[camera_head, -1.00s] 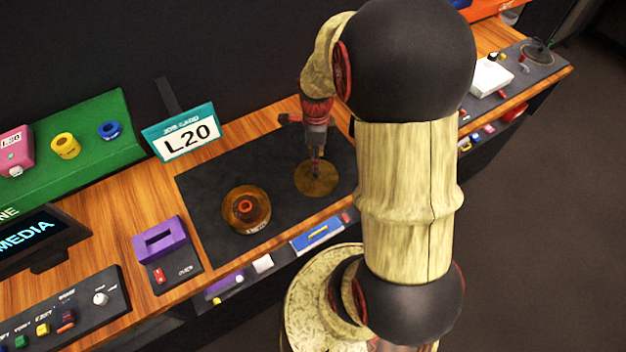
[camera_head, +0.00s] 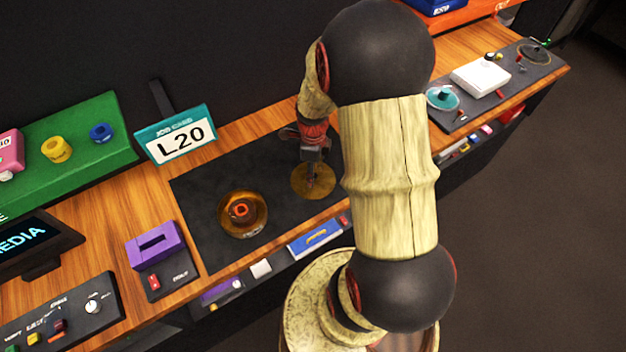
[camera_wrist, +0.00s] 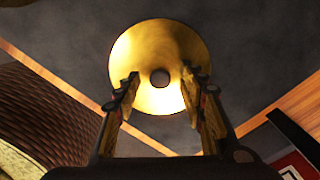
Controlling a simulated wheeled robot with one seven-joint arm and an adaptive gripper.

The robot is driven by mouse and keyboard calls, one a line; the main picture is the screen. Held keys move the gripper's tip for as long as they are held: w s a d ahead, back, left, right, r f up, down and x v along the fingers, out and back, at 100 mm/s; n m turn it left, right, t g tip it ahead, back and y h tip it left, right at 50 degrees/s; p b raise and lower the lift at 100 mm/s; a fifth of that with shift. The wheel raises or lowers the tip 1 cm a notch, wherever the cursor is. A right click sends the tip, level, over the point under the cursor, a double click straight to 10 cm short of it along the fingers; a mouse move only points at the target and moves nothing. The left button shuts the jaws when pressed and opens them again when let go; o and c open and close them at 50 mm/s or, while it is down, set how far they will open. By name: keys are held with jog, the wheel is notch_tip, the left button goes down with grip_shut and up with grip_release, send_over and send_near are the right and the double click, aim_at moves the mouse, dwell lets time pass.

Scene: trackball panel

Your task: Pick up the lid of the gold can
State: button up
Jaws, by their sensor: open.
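A round gold lid (camera_head: 326,187) with a small central knob lies flat on the dark mat (camera_head: 205,190); its knob shows in the wrist view (camera_wrist: 160,78). My gripper (camera_head: 311,186) points down over the lid, partly hiding it in the head view. In the wrist view my gripper (camera_wrist: 162,85) is open, with one finger on each side of the knob and nothing held; contact cannot be told. A round amber-gold can (camera_head: 242,230) with an orange-red ring-shaped piece in its middle stands left of the lid.
A teal L20 sign (camera_head: 182,137) stands behind the mat. A purple slotted box (camera_head: 155,245) is left of the can. A blue drawer-like piece (camera_head: 315,240) is on the panel's front edge. A white box (camera_head: 481,79) stands on another mat at right. Bare mat surrounds the can.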

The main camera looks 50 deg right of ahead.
jog(key=c, duration=0.3)
grip_shut()
dwell(0.3)
